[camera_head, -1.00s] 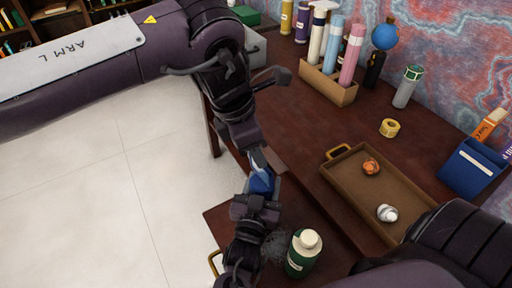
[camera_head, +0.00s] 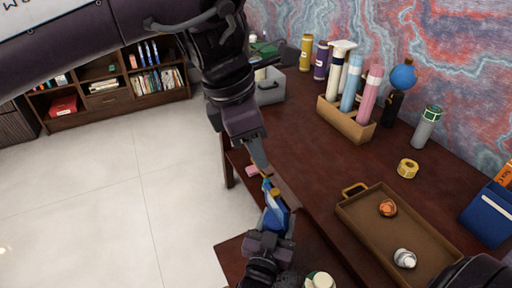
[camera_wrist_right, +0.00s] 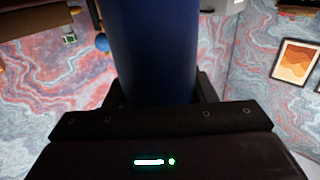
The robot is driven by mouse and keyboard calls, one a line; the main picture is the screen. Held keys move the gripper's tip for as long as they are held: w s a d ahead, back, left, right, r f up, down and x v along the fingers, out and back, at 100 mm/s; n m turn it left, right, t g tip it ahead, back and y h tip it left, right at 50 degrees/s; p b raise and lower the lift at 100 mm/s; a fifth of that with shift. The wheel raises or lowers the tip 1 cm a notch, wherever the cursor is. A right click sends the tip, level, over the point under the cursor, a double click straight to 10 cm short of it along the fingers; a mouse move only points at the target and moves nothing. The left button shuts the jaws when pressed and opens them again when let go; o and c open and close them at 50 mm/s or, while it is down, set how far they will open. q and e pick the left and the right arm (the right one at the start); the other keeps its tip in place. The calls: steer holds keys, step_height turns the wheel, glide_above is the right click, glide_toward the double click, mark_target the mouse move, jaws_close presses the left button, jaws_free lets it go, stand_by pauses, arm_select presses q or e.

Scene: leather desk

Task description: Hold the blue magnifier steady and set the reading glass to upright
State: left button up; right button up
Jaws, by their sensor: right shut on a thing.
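The blue magnifier (camera_head: 276,216) is held tilted in my right gripper (camera_head: 270,238), low in the middle of the head view. In the right wrist view its wide blue body (camera_wrist_right: 158,50) fills the space between the fingers. My left gripper (camera_head: 259,158) comes down from above, and its grey fingertips are right at the upper end of the magnifier, where small gold and light-blue parts show. I cannot tell whether they touch it or how far the jaws are apart. No separate lens can be made out.
A brown tray (camera_head: 354,212) with an orange item (camera_head: 387,207) and a silver item (camera_head: 404,258) lies right. Yellow tape (camera_head: 408,168), a box of rolled tubes (camera_head: 345,121) and a blue box (camera_head: 489,214) stand beyond. A cream bottle cap (camera_head: 320,281) shows below. Mid-desk is clear.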

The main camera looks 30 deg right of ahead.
arm_select(q)
steer(key=shift+w+d+f+g+h, duration=0.1)
steer(key=shift+f+g+h, duration=0.2)
steer(key=shift+f, duration=0.15)
steer(key=c, duration=0.5)
steer(key=f+g+h, duration=0.1)
steer(key=h, duration=0.1)
steer(key=w+f+m+g+h, duration=0.1)
steer(key=f+g, duration=0.1)
steer(key=shift+w+a+f+h, duration=0.1)
steer(key=shift+a+h, duration=0.1)
steer(key=shift+h, duration=0.2)
jaws_close()
steer(key=h, duration=1.1)
glide_toward(270, 194)
steer(key=shift+n, duration=0.3)
steer(key=x, duration=0.6)
steer(key=shift+d, duration=0.4)
